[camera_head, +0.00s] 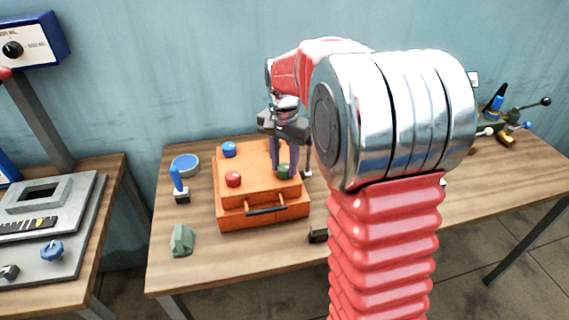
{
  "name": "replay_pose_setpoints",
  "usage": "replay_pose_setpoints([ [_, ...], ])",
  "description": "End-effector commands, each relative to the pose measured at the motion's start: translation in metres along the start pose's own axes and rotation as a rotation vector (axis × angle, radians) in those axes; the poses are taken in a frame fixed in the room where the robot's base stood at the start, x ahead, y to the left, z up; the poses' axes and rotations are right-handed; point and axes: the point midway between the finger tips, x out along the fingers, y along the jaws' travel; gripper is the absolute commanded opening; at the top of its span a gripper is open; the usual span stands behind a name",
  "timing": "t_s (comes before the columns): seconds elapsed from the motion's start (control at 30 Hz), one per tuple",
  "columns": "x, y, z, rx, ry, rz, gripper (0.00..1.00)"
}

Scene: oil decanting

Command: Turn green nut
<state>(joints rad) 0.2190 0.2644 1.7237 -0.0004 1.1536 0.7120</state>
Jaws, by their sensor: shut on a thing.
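An orange box (262,211) with a dark front handle stands on the wooden table. The green nut (284,172) is on the right part of its top, partly hidden by the fingers. My gripper (283,168) points down from above and is shut on the green nut. A blue nut (229,149) sits at the box's back left and a red nut (233,179) at its front left. How far the green nut is turned cannot be told.
My red and chrome arm hides much of the table's middle. A blue-handled tool (179,184), a round blue dish (185,164) and a grey-green block (182,240) stand left of the box. A small black object (318,236) lies right of it. Levers and valves (505,118) stand at the far right.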

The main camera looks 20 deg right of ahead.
Motion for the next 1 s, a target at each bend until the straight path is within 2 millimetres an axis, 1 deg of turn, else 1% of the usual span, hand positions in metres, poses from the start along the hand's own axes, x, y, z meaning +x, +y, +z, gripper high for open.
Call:
replay_pose_setpoints([
  [0.27, -0.001, -0.001, -0.001, 0.002, 0.002, -0.003, 0.1],
  [0.3, -0.001, -0.001, 0.0, 0.002, 0.002, -0.003, 0.33],
  [0.57, -0.001, 0.0, 0.0, 0.001, 0.001, -0.001, 0.51],
  [0.83, -0.001, 0.0, 0.0, 0.001, 0.0, -0.001, 0.51],
  [1.0, -0.011, -0.001, 0.0, 0.001, 0.001, -0.001, 0.51],
])
